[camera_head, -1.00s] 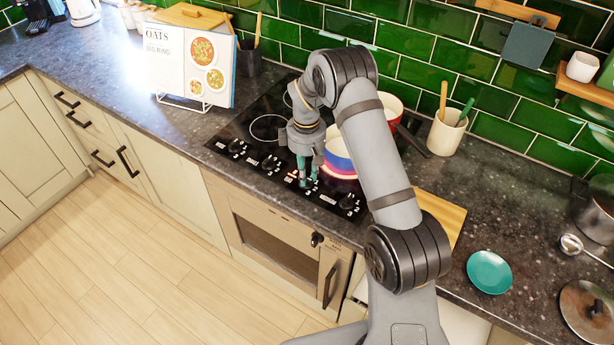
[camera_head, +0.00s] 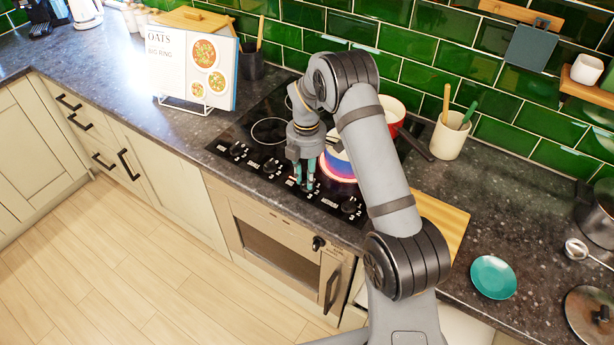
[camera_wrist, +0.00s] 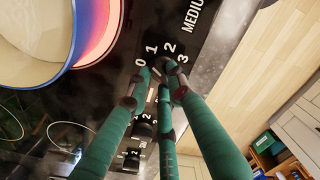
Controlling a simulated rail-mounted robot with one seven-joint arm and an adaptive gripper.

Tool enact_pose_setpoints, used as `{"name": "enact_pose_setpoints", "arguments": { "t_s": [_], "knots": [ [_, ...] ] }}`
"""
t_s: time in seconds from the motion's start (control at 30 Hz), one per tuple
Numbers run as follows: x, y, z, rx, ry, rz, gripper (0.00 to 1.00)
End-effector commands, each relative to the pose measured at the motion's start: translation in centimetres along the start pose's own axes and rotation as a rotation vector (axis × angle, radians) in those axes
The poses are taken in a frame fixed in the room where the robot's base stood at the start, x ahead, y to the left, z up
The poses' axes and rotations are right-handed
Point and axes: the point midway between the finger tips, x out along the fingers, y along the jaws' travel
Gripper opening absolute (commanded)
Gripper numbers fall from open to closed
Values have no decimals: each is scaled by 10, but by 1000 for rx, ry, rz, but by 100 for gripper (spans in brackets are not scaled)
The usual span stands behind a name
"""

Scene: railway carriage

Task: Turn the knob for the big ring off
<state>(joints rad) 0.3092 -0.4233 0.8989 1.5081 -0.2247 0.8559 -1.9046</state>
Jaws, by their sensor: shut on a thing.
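My gripper (camera_head: 303,184) points down at the hob's control strip. In the wrist view, its green fingers (camera_wrist: 163,80) are shut around a dark knob (camera_wrist: 160,66), mostly hidden between their tips. Marks 0, 1, 2 and 3 surround this knob; its pointer is hard to make out. A label starting "MEDIU" (camera_wrist: 192,17) lies beside it. A pot (camera_head: 338,165) stands behind the gripper on a glowing ring (camera_head: 345,181). The ring's red-pink glow also shows in the wrist view (camera_wrist: 108,42). Other knobs are at left (camera_head: 237,149) and right (camera_head: 350,206).
An open recipe book (camera_head: 195,70) reading "BIG RING" stands left of the hob (camera_head: 262,118). A red pan (camera_head: 392,112) is behind my arm. A utensil pot (camera_head: 447,137), a wooden board (camera_head: 445,222) and a teal plate (camera_head: 493,277) are at the right.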

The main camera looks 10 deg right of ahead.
Motion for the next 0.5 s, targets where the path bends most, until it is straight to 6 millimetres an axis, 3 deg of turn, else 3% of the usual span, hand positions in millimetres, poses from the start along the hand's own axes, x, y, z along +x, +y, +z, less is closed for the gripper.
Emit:
{"name": "enact_pose_setpoints", "arguments": {
  "t_s": [0.5],
  "knots": [
    [-1,0,-2,-415,0,2,0]
  ]
}}
